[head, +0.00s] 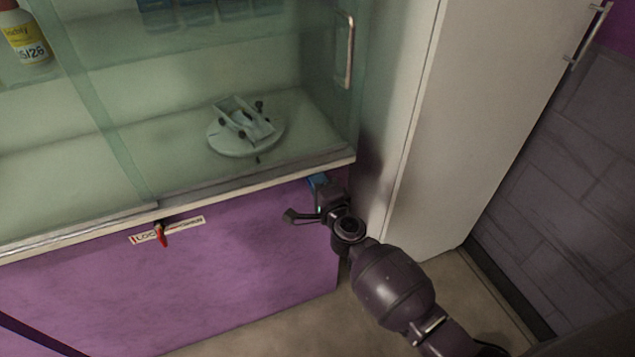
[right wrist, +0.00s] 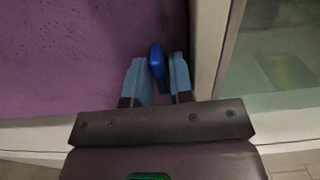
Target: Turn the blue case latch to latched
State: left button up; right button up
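The blue case latch (right wrist: 157,66) is a small dark-blue handle on the purple front panel, and in the right wrist view it stands roughly upright. My right gripper (right wrist: 157,78) is open, with its pale-blue fingers on either side of the latch. The latch looks closer to the right-hand finger; whether that finger touches it I cannot tell. In the head view my right gripper (head: 324,191) is at the panel's upper right corner, just below the glass case, and largely hides the latch. My left gripper is not in view.
A red latch (head: 162,236) with a partly hidden label sits on the purple panel (head: 230,270) to the left. The glass case above holds a round pale stand (head: 240,135). A tall white cabinet (head: 465,110) stands close on the right.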

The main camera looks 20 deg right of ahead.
grip_shut()
